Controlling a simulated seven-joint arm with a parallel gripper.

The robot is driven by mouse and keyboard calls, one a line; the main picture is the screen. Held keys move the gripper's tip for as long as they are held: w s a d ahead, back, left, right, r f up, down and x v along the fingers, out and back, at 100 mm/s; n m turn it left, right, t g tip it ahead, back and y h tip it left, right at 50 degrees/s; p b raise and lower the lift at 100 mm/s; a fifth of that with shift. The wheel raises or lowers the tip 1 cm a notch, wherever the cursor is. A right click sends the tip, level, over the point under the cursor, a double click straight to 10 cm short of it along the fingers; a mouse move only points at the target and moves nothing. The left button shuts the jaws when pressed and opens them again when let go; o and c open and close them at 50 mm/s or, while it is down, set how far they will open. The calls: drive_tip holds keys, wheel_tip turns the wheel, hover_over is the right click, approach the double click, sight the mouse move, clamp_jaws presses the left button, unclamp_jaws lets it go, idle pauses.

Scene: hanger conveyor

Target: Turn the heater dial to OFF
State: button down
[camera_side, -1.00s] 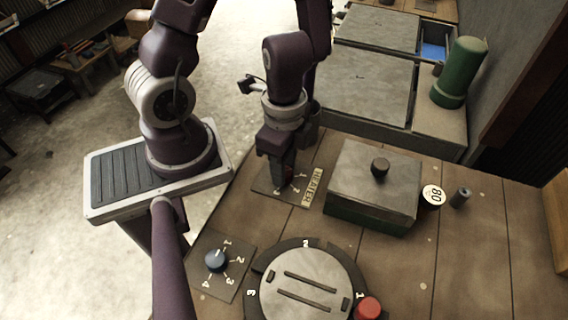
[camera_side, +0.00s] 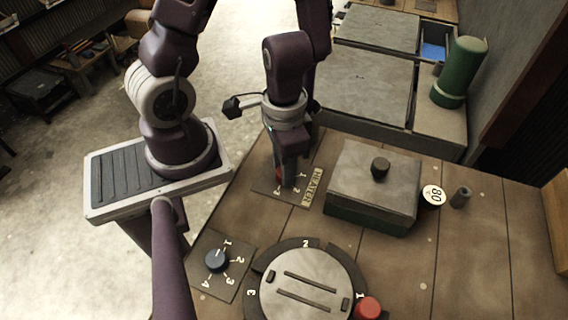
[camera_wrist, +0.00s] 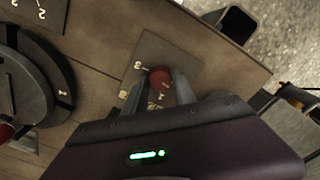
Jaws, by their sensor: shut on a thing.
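The heater dial is a red knob (camera_wrist: 160,79) on a dark square plate (camera_wrist: 148,52) in the wrist view. In the side view the plate (camera_side: 265,188) lies beside a tan HEATER label (camera_side: 313,187), and the red knob shows only as a sliver (camera_side: 279,174) behind the fingers. My gripper (camera_wrist: 163,82) points down over the plate, its fingers shut on the knob from both sides. In the side view my gripper (camera_side: 285,180) stands at the plate. Part of the dial's markings is hidden, so I cannot tell its setting.
A lidded box (camera_side: 372,180) stands right of the heater plate, with a round 80 gauge (camera_side: 433,196) beside it. A blue-black dial (camera_side: 217,260), a round turntable (camera_side: 303,285) and a red button (camera_side: 368,307) are nearer the front.

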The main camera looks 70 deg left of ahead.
drive_tip(key=shift+w+n, duration=0.1)
drive_tip(key=shift+n, duration=0.4)
drive_tip(key=c, duration=1)
unclamp_jaws()
wheel_tip(320, 180, up, 6)
drive_tip(key=shift+f, duration=0.1)
drive_tip(key=shift+r, duration=0.65)
